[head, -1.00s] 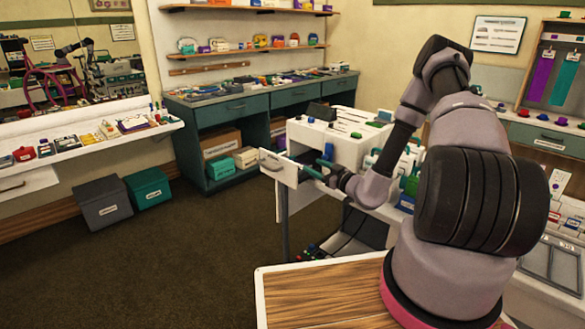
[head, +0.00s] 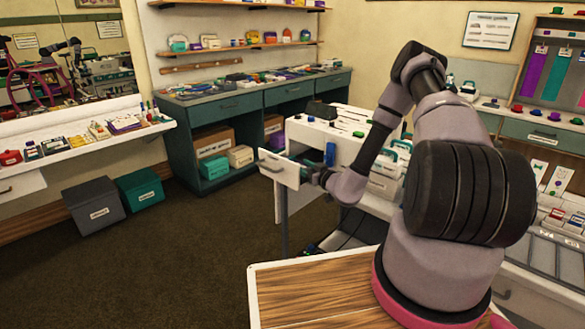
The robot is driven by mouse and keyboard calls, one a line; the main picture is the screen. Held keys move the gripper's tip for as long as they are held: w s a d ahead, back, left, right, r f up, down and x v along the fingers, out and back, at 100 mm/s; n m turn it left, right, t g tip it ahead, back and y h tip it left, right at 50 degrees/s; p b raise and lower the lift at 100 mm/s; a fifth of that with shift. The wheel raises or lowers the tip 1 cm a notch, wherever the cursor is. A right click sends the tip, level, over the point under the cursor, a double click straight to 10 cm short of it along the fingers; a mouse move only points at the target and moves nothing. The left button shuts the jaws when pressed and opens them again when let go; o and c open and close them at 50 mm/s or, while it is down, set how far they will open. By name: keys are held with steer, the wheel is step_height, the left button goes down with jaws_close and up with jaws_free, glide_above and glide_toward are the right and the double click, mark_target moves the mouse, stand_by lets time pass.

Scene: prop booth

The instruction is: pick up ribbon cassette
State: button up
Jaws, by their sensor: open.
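My gripper (head: 307,170) is open, with its tip inside or just over the pulled-out white drawer (head: 277,170) of the white cabinet. The fingers are small, dark and teal, and partly hidden behind the drawer front. I cannot make out a ribbon cassette for certain; the drawer's inside is mostly hidden by its front and my wrist. A small blue object (head: 330,154) stands upright just behind my gripper, by the cabinet's opening. I cannot tell whether it is the cassette. I see nothing held in the fingers.
The white cabinet top (head: 335,122) holds several small dark and green items. A wooden-topped table (head: 315,290) is close in front. Grey (head: 93,205) and teal (head: 140,190) bins stand on the floor at left. The carpet (head: 190,255) between is clear.

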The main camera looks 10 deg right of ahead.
steer(key=shift+x, duration=3.1)
steer(key=shift+s+a, duration=0.15)
steer(key=shift+a, duration=0.05)
jaws_close()
